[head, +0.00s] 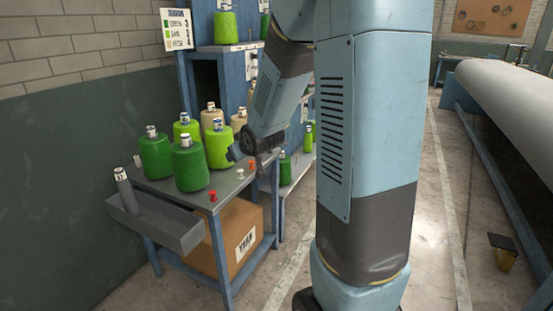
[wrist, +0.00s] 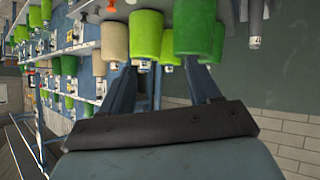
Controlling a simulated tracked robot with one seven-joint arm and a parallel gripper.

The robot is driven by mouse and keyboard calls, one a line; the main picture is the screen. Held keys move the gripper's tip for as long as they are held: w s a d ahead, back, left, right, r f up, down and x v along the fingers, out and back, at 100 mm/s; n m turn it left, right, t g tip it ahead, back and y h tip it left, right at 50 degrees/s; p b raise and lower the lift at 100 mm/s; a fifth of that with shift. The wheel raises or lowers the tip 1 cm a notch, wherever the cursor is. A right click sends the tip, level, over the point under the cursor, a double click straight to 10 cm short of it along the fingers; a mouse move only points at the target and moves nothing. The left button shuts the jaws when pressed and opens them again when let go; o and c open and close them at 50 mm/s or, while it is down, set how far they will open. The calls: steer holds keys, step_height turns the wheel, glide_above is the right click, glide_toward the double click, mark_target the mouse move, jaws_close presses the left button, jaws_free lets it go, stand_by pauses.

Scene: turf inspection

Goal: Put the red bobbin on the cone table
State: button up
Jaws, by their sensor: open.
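The cone table (head: 226,187) has a grey top and blue legs and stands left of centre in the head view. Two small red pieces sit on it: one red piece (head: 212,195) at the front corner, another (head: 251,163) at the right edge beside my gripper. I cannot tell which is the red bobbin. A small orange-red piece (wrist: 110,6) shows at the top of the wrist view. My gripper (head: 236,153) is low over the table's right side, next to the yarn cones. In the wrist view its fingers (wrist: 160,78) are apart, with no object visibly held.
Several green, lime and beige cones, including a dark green cone (head: 189,166), crowd the table. A small white piece (head: 240,173) stands near its right edge. A grey tray (head: 165,232) with a labelled tube hangs in front. A cardboard box (head: 225,240) sits below. Blue shelving stands behind.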

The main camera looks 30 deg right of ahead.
steer(key=s+a+r+m+g, duration=0.1)
steer(key=s+r, duration=0.3)
steer(key=s, duration=0.6)
steer(key=s+a+r+m+g, duration=0.1)
steer(key=s+r, duration=0.3)
steer(key=s, duration=0.6)
steer(key=s+a+r+m+g, duration=0.1)
steer(key=s+r+g, duration=0.2)
steer(key=s, duration=0.7)
steer(key=shift+s+r, duration=0.15)
steer(key=shift+r, duration=0.65)
steer(key=shift+c, duration=0.4)
